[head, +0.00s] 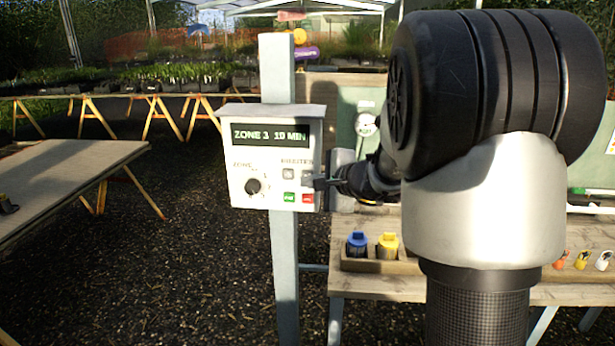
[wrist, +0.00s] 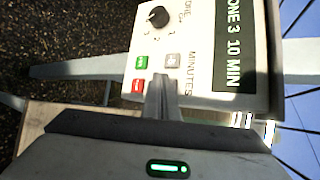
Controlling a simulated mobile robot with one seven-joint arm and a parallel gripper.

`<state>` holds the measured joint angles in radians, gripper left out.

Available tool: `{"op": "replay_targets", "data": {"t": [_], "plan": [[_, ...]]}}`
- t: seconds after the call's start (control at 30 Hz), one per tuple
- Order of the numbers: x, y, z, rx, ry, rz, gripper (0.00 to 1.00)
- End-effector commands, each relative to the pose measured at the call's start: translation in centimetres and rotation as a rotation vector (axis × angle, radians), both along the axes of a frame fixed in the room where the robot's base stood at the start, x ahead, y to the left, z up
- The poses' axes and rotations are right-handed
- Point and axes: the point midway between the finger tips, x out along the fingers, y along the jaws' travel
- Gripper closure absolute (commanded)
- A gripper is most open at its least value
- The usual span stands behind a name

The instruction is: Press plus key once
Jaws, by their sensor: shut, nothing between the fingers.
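The control box (head: 240,190) is white, on a post, and its display (head: 270,135) reads "ZONE 3 10 MIN". Under the minutes label are two grey keys: the left one (head: 288,173) and the right one (head: 307,174); their symbols are too small to read. By its place, the right one may be the plus key. My gripper (head: 320,183) is shut and empty, its tips at the box's right side near the right grey key. In the wrist view the shut fingers (wrist: 160,83) cover that key's place, beside the left grey key (wrist: 173,60). I cannot tell whether they touch.
A green key (head: 289,197) and a red key (head: 307,198) sit just below the grey ones, close to my fingertips. A black knob (head: 252,186) is at the lower left. A bench with blue (head: 357,245) and yellow (head: 388,246) containers stands below my arm.

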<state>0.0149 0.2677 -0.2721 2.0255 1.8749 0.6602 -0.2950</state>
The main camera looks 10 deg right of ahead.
Motion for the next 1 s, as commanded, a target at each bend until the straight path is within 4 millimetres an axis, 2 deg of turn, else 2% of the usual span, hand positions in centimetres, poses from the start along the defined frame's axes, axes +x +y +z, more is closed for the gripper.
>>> {"op": "replay_targets", "data": {"t": [1.0], "plan": [[0.88, -0.29, -0.02, 0.000, 0.000, 0.000, 1.00]]}}
